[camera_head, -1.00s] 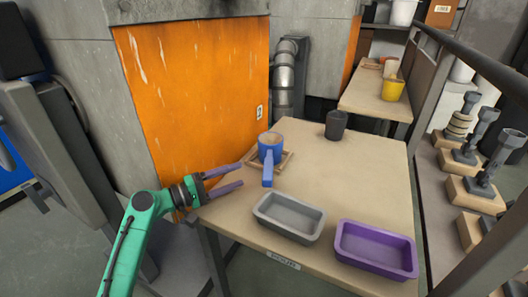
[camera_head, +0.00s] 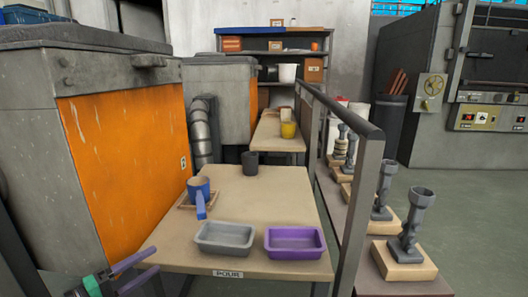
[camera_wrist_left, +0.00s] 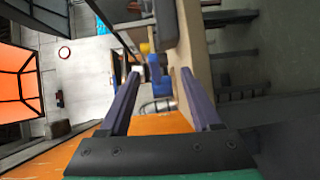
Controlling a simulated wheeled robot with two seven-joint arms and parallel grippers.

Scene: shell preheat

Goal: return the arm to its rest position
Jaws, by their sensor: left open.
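My left gripper (camera_head: 134,275) shows at the lower left of the head view, beside the near left corner of the table (camera_head: 262,190). Its two purple fingers are apart with nothing between them. In the left wrist view the open fingers (camera_wrist_left: 165,98) frame the table's edge and the blue handled cup beyond them. In the head view the blue cup (camera_head: 198,188) stands upright on a wooden trivet (camera_head: 186,203) at the table's left side, apart from the gripper. My right gripper is not in view.
A grey tray (camera_head: 224,237) and a purple tray (camera_head: 295,242) sit along the table's front. A dark cup (camera_head: 250,162) stands at the back. An orange-sided unit (camera_head: 125,155) borders the left. A rail (camera_head: 365,190) and several metal stands on wooden blocks (camera_head: 398,262) are at the right.

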